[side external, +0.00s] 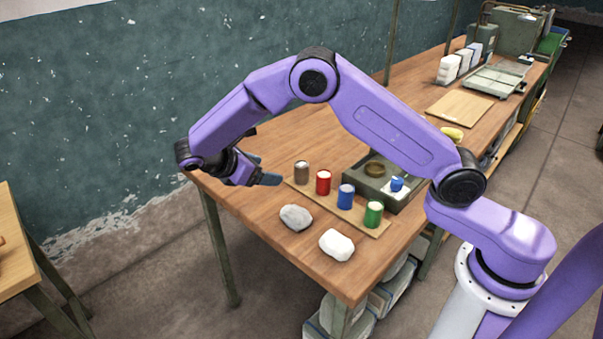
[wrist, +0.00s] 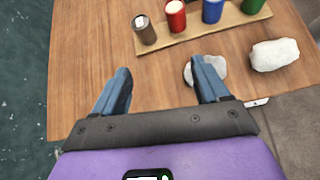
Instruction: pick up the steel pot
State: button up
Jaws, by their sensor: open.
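A brown-grey metal pot (side external: 301,173) stands upright at the left end of a row of pots on a narrow wooden board (side external: 326,203). It is the only steel-looking pot in the row, and it also shows at the top of the wrist view (wrist: 145,32). My gripper (side external: 267,172) is open and empty, left of this pot and apart from it. In the wrist view, my two blue fingers (wrist: 160,75) are spread over the table, with the pot beyond their tips.
Beside it on the board stand a red pot (side external: 323,183), a blue pot (side external: 345,197) and a green pot (side external: 373,215). A grey lump (side external: 296,217) and a white lump (side external: 337,245) lie in front. A grey-green tray (side external: 401,203) stands behind. Bare table (wrist: 75,60) lies left of the pot.

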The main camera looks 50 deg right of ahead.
aim_at(296, 170)
jog(key=w+d+f+h, duration=0.1)
jog(key=d+f, duration=0.2)
jog(key=d, duration=0.1)
jog(key=w+d+f+h, duration=0.1)
jog(key=d+f, duration=0.2)
jog(key=d, duration=0.2)
jog(key=w+d+f+g+h, duration=0.1)
jog(key=d+f, duration=0.2)
jog(key=d, duration=0.1)
jog(key=shift+w+d+f, duration=0.1)
jog(key=shift+d, duration=0.2)
jog(key=shift+n, duration=0.3)
jog(key=shift+w+f+x, duration=0.1)
jog(key=shift+x, duration=1.25)
jog(key=shift+w+f+x, duration=0.1)
jog(key=shift+f+x, duration=0.05)
jog(key=shift+x, duration=1.25)
jog(key=shift+s+a, duration=0.1)
jog(key=c, duration=1.2)
